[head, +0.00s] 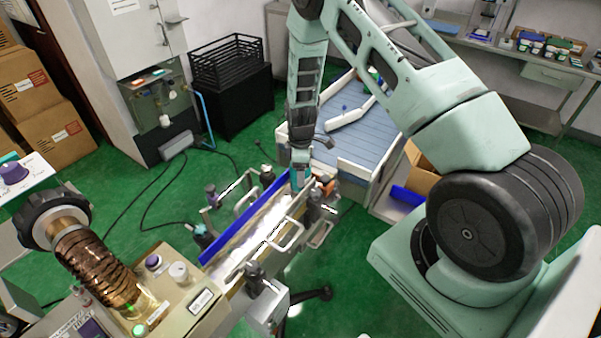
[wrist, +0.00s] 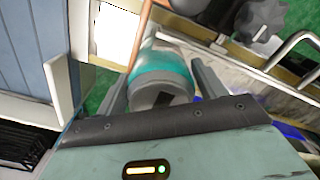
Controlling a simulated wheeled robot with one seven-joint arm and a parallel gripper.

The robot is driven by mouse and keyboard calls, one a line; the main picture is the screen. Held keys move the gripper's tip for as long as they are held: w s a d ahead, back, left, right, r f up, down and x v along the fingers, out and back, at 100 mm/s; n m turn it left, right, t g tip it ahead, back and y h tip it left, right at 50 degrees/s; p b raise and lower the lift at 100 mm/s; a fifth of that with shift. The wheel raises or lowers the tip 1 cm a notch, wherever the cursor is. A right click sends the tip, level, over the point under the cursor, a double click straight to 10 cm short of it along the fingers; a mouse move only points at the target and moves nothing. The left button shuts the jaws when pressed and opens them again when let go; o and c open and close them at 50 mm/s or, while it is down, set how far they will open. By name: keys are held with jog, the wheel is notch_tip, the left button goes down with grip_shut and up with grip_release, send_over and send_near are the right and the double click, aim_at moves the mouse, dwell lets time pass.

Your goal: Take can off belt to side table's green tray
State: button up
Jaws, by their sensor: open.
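A can (wrist: 165,65) with a teal band and grey end shows in the wrist view between the two fingers of my gripper (wrist: 163,85). The fingers are open, one on each side of the can; I cannot tell whether either touches it. In the head view my gripper (head: 300,160) points down at the far end of the belt (head: 262,222), and the can there is mostly hidden by it. I cannot make out a green tray for certain in either view.
A blue guard (head: 240,220) runs along the belt's left side, with metal rails and black knobs around it. A blue-slatted conveyor (head: 345,125) stands behind. To the right are a cardboard box (head: 418,165) and a blue bin (head: 407,196). A heater coil machine (head: 95,265) is front left.

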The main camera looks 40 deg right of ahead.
jog(key=c, duration=1)
jog(key=shift+r, duration=0.15)
